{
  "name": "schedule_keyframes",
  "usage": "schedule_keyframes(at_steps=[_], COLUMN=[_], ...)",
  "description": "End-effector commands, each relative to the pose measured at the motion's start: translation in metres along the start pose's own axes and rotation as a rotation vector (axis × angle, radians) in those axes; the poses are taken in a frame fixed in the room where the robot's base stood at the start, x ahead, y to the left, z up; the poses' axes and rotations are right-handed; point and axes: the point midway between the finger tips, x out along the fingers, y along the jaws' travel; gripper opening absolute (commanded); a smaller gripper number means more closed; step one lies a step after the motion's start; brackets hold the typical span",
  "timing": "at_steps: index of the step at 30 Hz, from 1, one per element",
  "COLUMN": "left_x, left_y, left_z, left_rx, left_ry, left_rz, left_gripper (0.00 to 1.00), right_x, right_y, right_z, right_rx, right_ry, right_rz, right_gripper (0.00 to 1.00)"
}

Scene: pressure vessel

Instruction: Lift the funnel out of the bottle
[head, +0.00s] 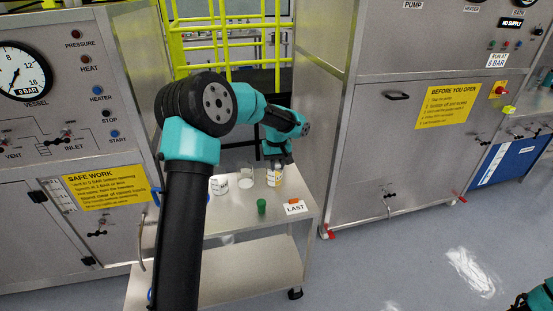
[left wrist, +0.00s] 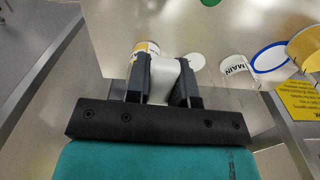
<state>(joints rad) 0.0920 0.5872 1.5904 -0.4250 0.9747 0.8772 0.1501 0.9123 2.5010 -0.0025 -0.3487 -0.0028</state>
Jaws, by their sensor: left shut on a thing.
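My left gripper (head: 276,162) is at the bottle (head: 275,177), a small container with a yellow and white label on the steel cart. In the left wrist view, the fingers of my left gripper (left wrist: 163,80) are shut on the white funnel (left wrist: 162,85), one finger on each side. The bottle (left wrist: 147,47) shows partly behind the fingers there. The funnel's lower end is hidden, so I cannot tell whether it is still inside the bottle's neck. My right gripper is not in view; only part of my right arm shows at the lower right corner.
On the cart (head: 245,222) stand a white cup (head: 246,181) and a white container marked MAIN (head: 219,186), left of the bottle. A green cap (head: 262,206) and a LAST card (head: 295,208) lie in front. Steel cabinets (head: 420,150) flank the cart.

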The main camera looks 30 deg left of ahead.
Motion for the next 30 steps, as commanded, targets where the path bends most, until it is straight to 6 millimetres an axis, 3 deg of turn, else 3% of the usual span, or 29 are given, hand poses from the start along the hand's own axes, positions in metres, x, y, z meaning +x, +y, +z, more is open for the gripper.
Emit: schedule_keyframes(at_steps=[6,12,18,30], left_x=[-0.005,-0.008,-0.009,-0.009], left_y=[-0.008,-0.014,-0.016,-0.016], left_z=[0.047,0.077,0.09,0.09], left_rx=[0.003,0.002,0.001,0.0], left_ry=[0.0,0.001,0.001,0.001], left_rz=[0.0,0.0,0.0,0.0], left_gripper=[0.0,0.0,0.0,0.0], right_x=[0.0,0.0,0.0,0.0], right_y=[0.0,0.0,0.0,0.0], right_z=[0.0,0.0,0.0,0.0], right_rx=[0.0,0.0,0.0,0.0], right_ry=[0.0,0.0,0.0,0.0], right_rz=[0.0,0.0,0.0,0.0], right_gripper=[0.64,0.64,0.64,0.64])
